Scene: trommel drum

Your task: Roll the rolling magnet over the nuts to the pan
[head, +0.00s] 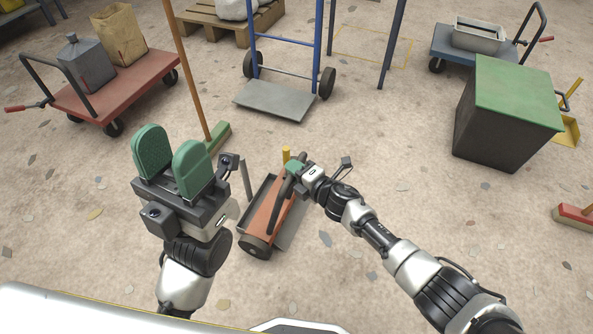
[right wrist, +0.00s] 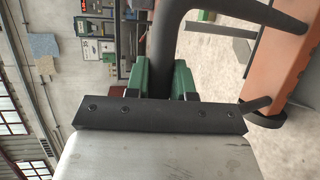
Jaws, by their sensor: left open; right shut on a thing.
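The rolling magnet (head: 262,226), an orange body with dark ends and a dark bar handle, appears on the floor in front of me in the head view. My right gripper (head: 291,168) is shut on its dark handle. In the right wrist view the black handle tube (right wrist: 162,50) runs between the green finger pads (right wrist: 161,80), with the orange body (right wrist: 290,70) at right. My left gripper (head: 171,150) is open and empty, left of the magnet. I cannot make out nuts among the scattered floor flecks. A yellow dustpan-like thing (head: 567,130) is at far right; I cannot tell whether it is the pan.
A dark bin with green top (head: 519,90) stands at right. A blue hand truck (head: 277,98) and a broom (head: 218,135) are ahead. A red cart (head: 130,85) stands at left, a blue cart (head: 460,52) at back right. Floor is open right of the magnet.

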